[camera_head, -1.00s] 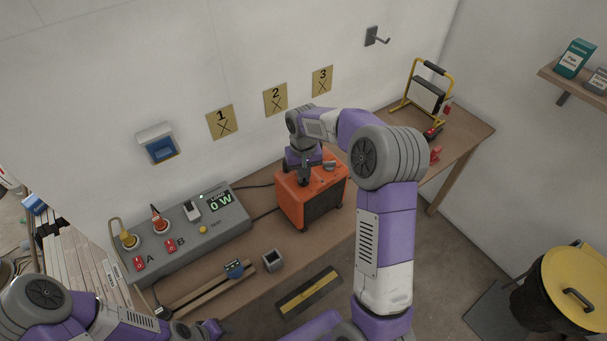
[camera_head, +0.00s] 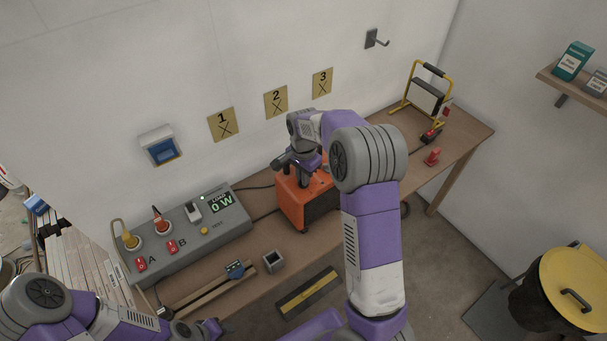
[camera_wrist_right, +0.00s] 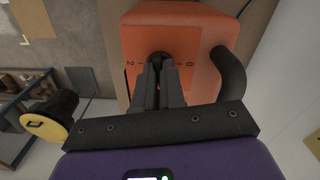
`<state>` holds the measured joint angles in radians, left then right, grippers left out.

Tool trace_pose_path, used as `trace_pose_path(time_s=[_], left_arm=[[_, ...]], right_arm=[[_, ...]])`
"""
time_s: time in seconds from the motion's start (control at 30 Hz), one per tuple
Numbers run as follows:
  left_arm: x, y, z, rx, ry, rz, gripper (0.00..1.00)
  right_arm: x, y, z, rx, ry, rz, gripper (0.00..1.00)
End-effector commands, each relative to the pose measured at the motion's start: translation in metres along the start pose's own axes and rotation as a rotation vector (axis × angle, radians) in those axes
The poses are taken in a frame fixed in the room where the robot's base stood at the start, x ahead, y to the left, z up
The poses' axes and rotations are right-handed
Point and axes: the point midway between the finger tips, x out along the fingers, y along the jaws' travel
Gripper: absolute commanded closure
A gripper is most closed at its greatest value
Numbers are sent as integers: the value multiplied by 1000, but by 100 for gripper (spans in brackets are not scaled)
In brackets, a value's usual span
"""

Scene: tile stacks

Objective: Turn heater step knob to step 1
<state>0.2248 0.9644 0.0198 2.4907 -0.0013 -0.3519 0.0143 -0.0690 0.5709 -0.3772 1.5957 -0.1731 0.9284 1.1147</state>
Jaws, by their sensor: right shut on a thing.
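The orange heater (camera_head: 293,205) stands on the workbench below the numbered wall cards. The right wrist view shows its orange top (camera_wrist_right: 190,15) and a control face marked 2, 1 and 0. The dark step knob (camera_wrist_right: 160,58) sits at the middle of those marks, mostly hidden by my fingers. My right gripper (camera_wrist_right: 161,75) is over the face, its fingers close together and shut on the knob. Which step the knob points to is hidden. In the head view my right gripper (camera_head: 303,176) is above the heater's top. My left gripper (camera_head: 212,328) is low at the bottom edge, its jaws unclear.
A grey load panel (camera_head: 185,235) with sockets, switches and a "0 W" display stands left of the heater. A small grey open box (camera_head: 273,261) lies in front. A yellow-framed work lamp (camera_head: 428,95) and a red object (camera_head: 433,157) are at the right end.

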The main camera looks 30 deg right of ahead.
Motion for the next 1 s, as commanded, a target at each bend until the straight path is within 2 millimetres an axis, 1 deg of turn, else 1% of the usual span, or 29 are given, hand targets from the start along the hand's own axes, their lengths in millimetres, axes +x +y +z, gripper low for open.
trace_pose_path(time_s=[0.03, 0.5, 0.8, 1.0], left_arm=[[-3, 1, 0, 0, 0, 0, 57], [-22, 8, 1, 0, 0, 0, 57], [-30, 11, 1, 0, 0, 0, 57], [-33, 12, 1, 0, 0, 0, 57]], right_arm=[[-2, 0, -1, 43, 3, -2, 100], [-3, 0, -2, 468, 4, -2, 100], [-2, 0, -2, 647, 4, -3, 100], [-2, 0, -2, 706, 3, -3, 100]])
